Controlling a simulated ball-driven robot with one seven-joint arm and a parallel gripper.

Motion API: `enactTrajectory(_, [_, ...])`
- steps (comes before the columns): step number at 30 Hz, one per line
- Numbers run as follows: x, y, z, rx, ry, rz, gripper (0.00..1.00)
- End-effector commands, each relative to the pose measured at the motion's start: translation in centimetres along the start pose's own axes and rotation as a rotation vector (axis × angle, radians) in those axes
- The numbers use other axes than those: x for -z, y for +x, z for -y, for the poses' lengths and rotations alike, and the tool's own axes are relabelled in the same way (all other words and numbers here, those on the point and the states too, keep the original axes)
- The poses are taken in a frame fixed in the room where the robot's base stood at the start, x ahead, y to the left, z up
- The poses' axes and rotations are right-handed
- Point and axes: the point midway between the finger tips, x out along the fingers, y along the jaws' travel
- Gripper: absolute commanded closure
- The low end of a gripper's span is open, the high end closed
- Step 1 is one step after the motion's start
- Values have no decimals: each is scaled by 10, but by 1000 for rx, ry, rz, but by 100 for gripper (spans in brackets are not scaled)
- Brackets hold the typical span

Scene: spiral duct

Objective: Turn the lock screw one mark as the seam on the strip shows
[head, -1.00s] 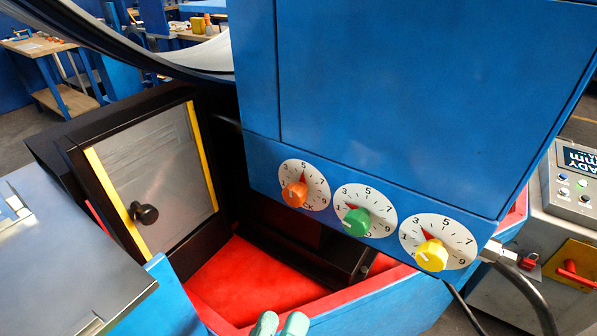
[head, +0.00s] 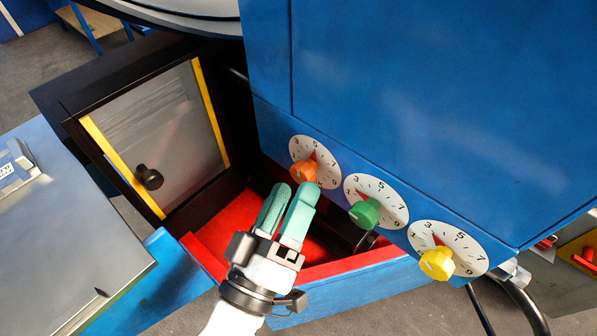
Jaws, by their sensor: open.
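An orange knob (head: 304,171) sits on a white numbered dial on the blue cabinet, with its red pointer up, near the 5. A green knob (head: 365,212) and a yellow knob (head: 437,263) sit on similar dials to its right. I cannot read which one is the lock screw. My gripper (head: 293,187) has teal fingers, parted and empty. Its right fingertip is just below the orange knob; I cannot tell whether they touch. A curved pale metal strip (head: 185,18) shows at the top edge; I cannot make out a seam on it.
A black-framed box with a clear window (head: 165,130), yellow edges and a black knob (head: 149,177) stands left. A red-lined blue trough (head: 365,258) lies below the dials. A grey-topped bench (head: 70,235) is at the lower left. Cables hang at the lower right.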

Motion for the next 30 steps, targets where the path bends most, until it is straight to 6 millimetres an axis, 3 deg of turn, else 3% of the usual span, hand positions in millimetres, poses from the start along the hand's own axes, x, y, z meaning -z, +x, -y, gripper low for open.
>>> enactTrajectory(6, [0,25,0,1,-2,0,38])
enactTrajectory(18, [0,31,1,1,-1,0,39])
enactTrajectory(30, [0,30,1,2,-1,0,77])
